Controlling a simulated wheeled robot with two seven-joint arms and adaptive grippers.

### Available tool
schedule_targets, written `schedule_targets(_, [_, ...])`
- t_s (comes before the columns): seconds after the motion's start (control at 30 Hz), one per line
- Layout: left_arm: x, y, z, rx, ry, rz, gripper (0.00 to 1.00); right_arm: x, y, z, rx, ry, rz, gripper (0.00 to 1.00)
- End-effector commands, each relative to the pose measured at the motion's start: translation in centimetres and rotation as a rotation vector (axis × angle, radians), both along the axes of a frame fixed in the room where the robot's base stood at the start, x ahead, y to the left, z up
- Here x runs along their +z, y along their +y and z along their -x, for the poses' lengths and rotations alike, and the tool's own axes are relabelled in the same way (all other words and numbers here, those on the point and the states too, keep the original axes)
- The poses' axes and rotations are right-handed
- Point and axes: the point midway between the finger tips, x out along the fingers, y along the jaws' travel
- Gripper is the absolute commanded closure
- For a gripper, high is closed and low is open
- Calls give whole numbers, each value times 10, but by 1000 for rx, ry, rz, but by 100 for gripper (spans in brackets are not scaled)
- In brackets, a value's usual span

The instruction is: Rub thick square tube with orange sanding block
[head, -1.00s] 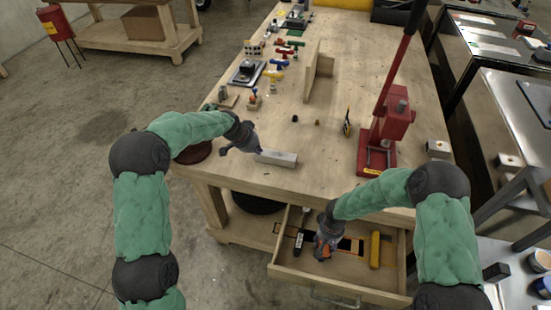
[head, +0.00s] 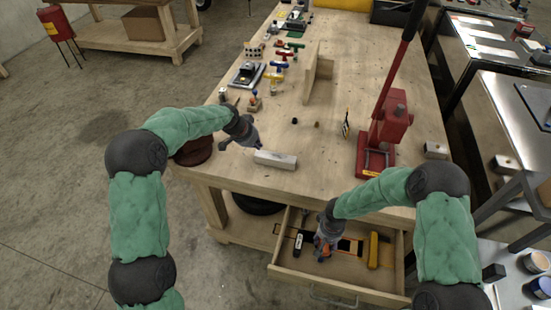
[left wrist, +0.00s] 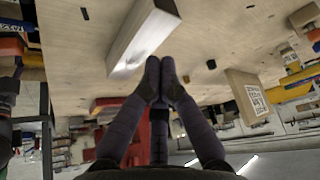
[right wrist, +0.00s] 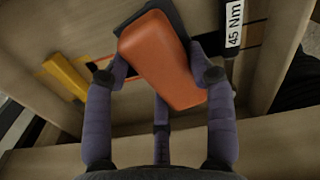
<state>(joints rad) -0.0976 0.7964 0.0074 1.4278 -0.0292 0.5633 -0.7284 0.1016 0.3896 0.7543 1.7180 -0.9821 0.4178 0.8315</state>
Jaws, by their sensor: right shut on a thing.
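The thick square tube (head: 275,159), pale metal, lies on the wooden workbench near its front edge. It is large in the left wrist view (left wrist: 143,40). My left gripper (head: 258,146) is just beside its left end; in the left wrist view its fingertips (left wrist: 161,75) are together with nothing seen between them. I cannot tell whether they touch the tube. The orange sanding block (right wrist: 160,62) is between the fingers of my right gripper (right wrist: 158,76), which is shut on it, low in the open drawer; the fingers partly cover the block.
The drawer (head: 290,268) holds a yellow bar (head: 373,250) and a dark tool labelled 45 Nm (right wrist: 234,25). A red press (head: 381,135) stands right of the tube. An upright wooden piece (head: 317,75) and small tools are farther back. Bench around the tube is mostly clear.

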Motion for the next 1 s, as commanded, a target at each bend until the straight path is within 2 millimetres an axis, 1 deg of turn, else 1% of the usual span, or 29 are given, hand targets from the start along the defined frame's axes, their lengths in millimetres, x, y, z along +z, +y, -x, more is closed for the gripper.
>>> schedule_targets(0.03, [5, 0, 0, 0, 0, 0, 100, 4, 0, 0, 0, 0, 0, 71])
schedule_targets(0.2, [16, 0, 0, 0, 0, 0, 100, 9, 0, 0, 0, 0, 0, 71])
schedule_targets(0.57, [18, 0, 0, 0, 2, 0, 100, 9, 0, 0, 0, 0, 0, 71])
schedule_targets(0.67, [23, 2, 2, 1, -1, 0, 100, 9, 0, 0, 0, 0, 0, 71])
schedule_targets(0.83, [44, 10, 10, 1, -1, 0, 100, 9, 0, 0, 0, 0, 0, 71])
schedule_targets(1.0, [75, 22, 21, 1, -3, 0, 100, 9, 0, 0, 0, 0, 0, 71])
